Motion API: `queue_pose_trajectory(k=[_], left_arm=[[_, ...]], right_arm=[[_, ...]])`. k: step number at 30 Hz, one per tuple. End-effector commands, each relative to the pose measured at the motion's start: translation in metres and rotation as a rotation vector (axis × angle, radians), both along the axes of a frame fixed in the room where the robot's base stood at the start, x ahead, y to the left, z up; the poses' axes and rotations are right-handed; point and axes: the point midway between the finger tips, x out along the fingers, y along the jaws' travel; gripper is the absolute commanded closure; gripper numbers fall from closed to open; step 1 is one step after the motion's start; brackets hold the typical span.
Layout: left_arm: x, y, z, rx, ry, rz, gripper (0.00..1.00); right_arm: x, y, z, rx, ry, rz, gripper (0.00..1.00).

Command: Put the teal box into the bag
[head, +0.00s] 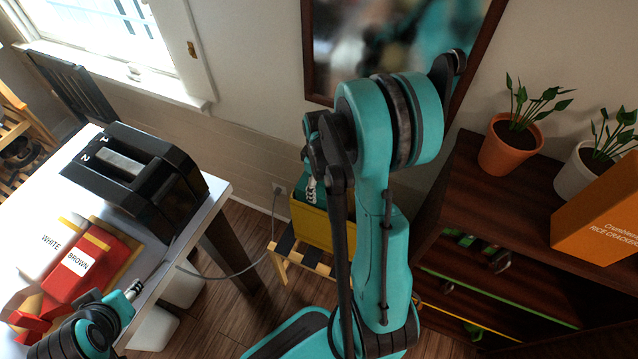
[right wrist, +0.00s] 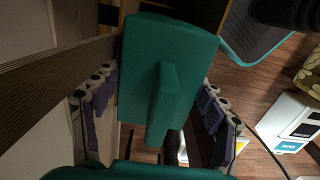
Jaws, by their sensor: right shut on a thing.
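The yellow bag (head: 338,228) stands upright on a small slatted stool, partly hidden behind my right arm. My right gripper (head: 311,188) is at the bag's top left. In the right wrist view, the teal box (right wrist: 145,70) with a raised bar on it sits between the purple-padded fingers of my right gripper (right wrist: 158,108), which is shut on it. In the head view, a small part of the teal box (head: 301,214) shows below the gripper at the bag's opening. How deep it sits is hidden. My left gripper (head: 132,289) is by the white table's front edge; its jaws are unclear.
The slatted stool (head: 284,258) stands on the wood floor. The white table (head: 215,192) at left carries a black toaster (head: 140,180) and bread packets. A dark cabinet (head: 455,220) at right holds potted plants and an orange cracker box (head: 600,222). A mirror hangs behind.

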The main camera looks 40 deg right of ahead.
Motion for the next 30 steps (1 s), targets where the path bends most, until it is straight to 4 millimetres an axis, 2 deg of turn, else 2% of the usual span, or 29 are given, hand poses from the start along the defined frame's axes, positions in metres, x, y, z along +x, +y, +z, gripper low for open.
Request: queue_pose_trajectory(k=[1, 8, 10, 13, 14, 21, 30], left_arm=[[0.000, 0.000, -0.009, 0.000, 0.000, 0.000, 0.60], [0.000, 0.000, -0.031, 0.000, 0.000, 0.000, 0.60], [0.000, 0.000, -0.038, 0.000, 0.000, 0.000, 0.60], [0.000, 0.000, -0.047, 0.000, 0.000, 0.000, 0.60], [0.000, 0.000, -0.049, 0.000, 0.000, 0.000, 0.60], [0.000, 0.000, -0.061, 0.000, 0.000, 0.000, 0.60], [0.000, 0.000, -0.062, 0.000, 0.000, 0.000, 0.60]], right_arm=[[0.000, 0.000, -0.010, 0.000, 0.000, 0.000, 0.87], [0.000, 0.000, -0.034, 0.000, 0.000, 0.000, 0.87], [0.000, 0.000, -0.042, 0.000, 0.000, 0.000, 0.81], [-0.001, 0.001, -0.052, 0.001, 0.002, 0.000, 0.64], [-0.001, 0.001, -0.055, 0.002, 0.003, 0.000, 0.61], [-0.001, 0.000, -0.068, 0.002, 0.005, 0.000, 0.62], [-0.001, 0.000, -0.069, 0.003, 0.005, 0.000, 0.63]])
